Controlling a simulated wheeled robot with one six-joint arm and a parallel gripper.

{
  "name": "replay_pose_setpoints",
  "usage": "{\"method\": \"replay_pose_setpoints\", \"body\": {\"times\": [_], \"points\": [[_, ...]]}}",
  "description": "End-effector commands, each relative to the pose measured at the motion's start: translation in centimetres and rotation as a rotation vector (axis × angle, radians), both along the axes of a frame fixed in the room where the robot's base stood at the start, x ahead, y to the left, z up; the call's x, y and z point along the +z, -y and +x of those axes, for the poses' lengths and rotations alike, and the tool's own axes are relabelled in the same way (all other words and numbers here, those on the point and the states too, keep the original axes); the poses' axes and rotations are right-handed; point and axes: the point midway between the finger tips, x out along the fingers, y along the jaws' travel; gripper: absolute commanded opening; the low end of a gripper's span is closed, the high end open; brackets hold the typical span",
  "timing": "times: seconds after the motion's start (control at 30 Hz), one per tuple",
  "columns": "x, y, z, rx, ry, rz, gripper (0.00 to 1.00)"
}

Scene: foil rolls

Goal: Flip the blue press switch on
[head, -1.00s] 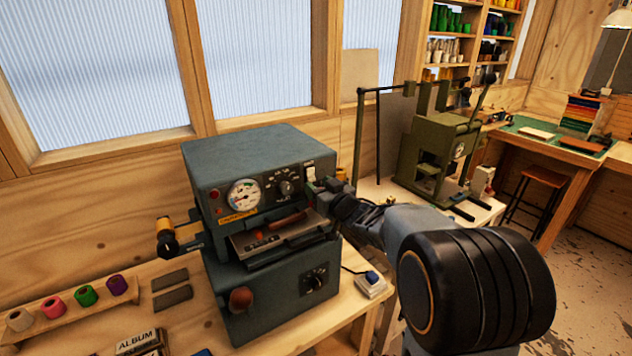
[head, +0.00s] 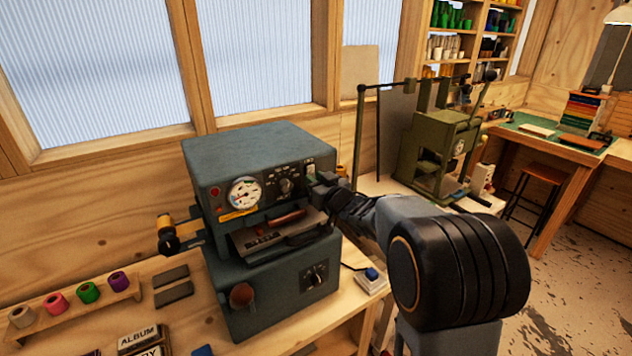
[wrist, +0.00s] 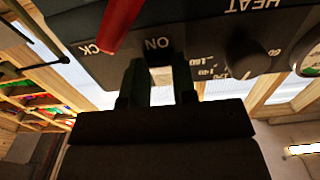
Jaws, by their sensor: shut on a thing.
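The blue-grey press (head: 255,150) stands on the wooden bench, with a round gauge and a dial on its front panel. Its cream switch (wrist: 162,76) is at the right end of that panel, beside an "ON" label that appears upside down in the wrist view. In the head view the switch (head: 310,168) shows just above my gripper (head: 320,183). In the wrist view my gripper (wrist: 160,84) has one dark finger on each side of the switch and is shut on it. The fingers partly hide the switch, and its exact tilt is hard to tell.
A red lever (wrist: 120,25) is close to the fingers in the wrist view. An olive-green press (head: 440,145) stands behind my arm on the right. A small white box with a blue button (head: 371,278) sits on the bench. Foil rolls (head: 88,292) stand at left.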

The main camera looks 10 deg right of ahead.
Motion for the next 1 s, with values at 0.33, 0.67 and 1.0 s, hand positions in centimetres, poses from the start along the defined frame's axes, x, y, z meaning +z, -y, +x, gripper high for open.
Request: {"method": "replay_pose_setpoints", "body": {"times": [0.33, 0.67, 1.0], "points": [[-0.4, 0.0, 0.1, -0.001, 0.019, 0.006, 0.02], [-0.8, 0.0, 0.2, -0.001, 0.123, 0.040, 0.02], [-0.4, -0.1, 0.2, 0.000, 0.127, 0.041, 0.29]]}}
